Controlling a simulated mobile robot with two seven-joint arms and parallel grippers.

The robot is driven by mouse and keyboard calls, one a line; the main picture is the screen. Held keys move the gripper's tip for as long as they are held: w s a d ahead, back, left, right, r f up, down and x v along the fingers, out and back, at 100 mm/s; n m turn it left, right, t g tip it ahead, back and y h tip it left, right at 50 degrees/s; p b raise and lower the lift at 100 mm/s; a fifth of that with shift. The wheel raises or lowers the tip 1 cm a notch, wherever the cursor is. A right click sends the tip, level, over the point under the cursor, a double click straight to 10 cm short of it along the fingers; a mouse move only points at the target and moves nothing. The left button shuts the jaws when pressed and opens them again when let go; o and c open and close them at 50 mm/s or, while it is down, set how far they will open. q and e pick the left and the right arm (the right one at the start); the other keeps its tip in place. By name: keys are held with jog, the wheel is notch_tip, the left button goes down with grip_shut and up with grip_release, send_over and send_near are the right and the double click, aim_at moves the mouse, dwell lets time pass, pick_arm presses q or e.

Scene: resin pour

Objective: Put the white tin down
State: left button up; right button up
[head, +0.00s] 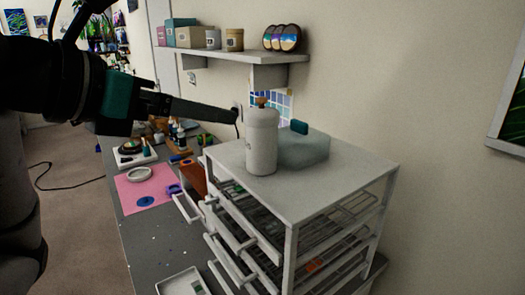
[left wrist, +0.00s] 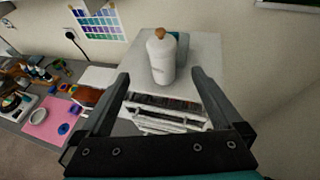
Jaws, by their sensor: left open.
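The white tin (head: 261,143), a pale cylinder with a brown knob on top, stands upright on the white top of the drawer rack (head: 345,165). It also shows in the left wrist view (left wrist: 161,60), upright, beyond the fingertips and in line with the gap between them. My left gripper (head: 236,116) is open and empty, its fingertips just left of the tin's upper part. In the left wrist view both fingers of the left gripper (left wrist: 160,75) are spread wide, with no contact on the tin to be seen. My right gripper is not in view.
A grey-green box (head: 305,150) stands just behind and right of the tin. The rack's right and front top is bare. A wall shelf (head: 235,55) with tins and coasters hangs above. A pink mat (head: 148,188) and tools lie on the bench at left.

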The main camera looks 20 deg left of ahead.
aim_at(251, 120)
pick_arm(q)
jog(key=p+x, duration=0.4)
jog(key=x, duration=0.5)
jog(key=shift+w+d+f+p, duration=0.15)
jog(key=shift+w+p, duration=0.1)
jog(key=shift+p, duration=0.15)
jog(key=x, duration=0.2)
jog(key=p+x, duration=0.1)
jog(key=x, duration=0.1)
jog(key=shift+d, duration=0.3)
jog(key=shift+w+d+f, duration=0.1)
jog(key=shift+w+f, duration=0.1)
jog(key=shift+w, duration=0.3)
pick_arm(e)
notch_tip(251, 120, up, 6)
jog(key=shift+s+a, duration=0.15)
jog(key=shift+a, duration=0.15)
pick_arm(q)
jog(key=shift+c, duration=0.4)
